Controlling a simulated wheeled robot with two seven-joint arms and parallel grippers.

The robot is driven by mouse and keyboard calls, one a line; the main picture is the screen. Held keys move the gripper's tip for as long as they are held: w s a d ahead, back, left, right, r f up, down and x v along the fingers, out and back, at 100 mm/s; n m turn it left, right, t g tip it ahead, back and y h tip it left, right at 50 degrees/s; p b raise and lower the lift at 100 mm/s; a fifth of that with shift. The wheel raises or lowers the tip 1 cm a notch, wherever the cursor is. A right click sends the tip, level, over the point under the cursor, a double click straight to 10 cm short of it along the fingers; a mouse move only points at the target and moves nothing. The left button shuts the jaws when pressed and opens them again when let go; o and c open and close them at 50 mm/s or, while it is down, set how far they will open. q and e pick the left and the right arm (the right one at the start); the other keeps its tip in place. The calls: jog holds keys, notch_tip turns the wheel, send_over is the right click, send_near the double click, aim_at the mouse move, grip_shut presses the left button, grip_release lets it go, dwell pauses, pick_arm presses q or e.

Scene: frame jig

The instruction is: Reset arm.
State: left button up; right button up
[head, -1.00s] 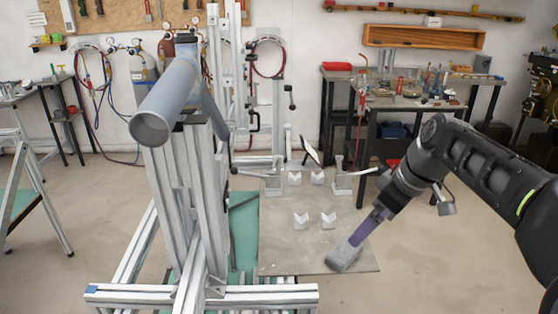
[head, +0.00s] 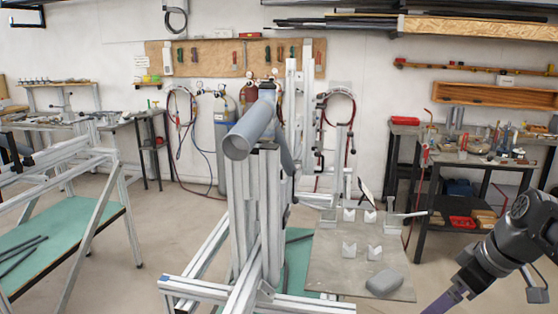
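My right arm (head: 503,245) comes in from the right edge. Its gripper's purple part (head: 443,302) runs off the bottom edge, so the fingertips are hidden and I cannot see whether they are open. A grey rounded block (head: 385,282) lies on the metal plate (head: 335,275), apart from the visible part of the gripper and to its left. My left gripper is not in view. The aluminium frame jig (head: 248,210) stands left of the plate and carries a grey tube (head: 250,130).
Pale V-shaped blocks (head: 349,250) stand on the plate. A workbench (head: 480,160) with tools is at the back right. Another frame stand (head: 75,210) with a green shelf is at the left. Bare floor lies between the stand and the jig.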

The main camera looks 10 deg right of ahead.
jog(key=w+a+f+m+g+y, duration=0.1)
jog(key=w+a+f, duration=0.1)
jog(key=a+f, duration=0.5)
jog(key=w+a+f+m, duration=0.1)
jog(key=a+f, duration=0.2)
jog(key=f, duration=0.8)
jog(key=w+a+f+m+g+y, duration=0.15)
jog(key=a+f, duration=0.35)
jog(key=f, duration=0.5)
jog(key=s+a+f+m+g, duration=0.1)
jog(key=s+a+f+m, duration=0.2)
jog(key=s+a+f, duration=1.4)
jog(key=s+f, duration=0.1)
jog(key=s, duration=0.2)
jog(key=shift+f, duration=0.25)
jog(key=shift+s+m, duration=0.1)
jog(key=shift+m, duration=0.15)
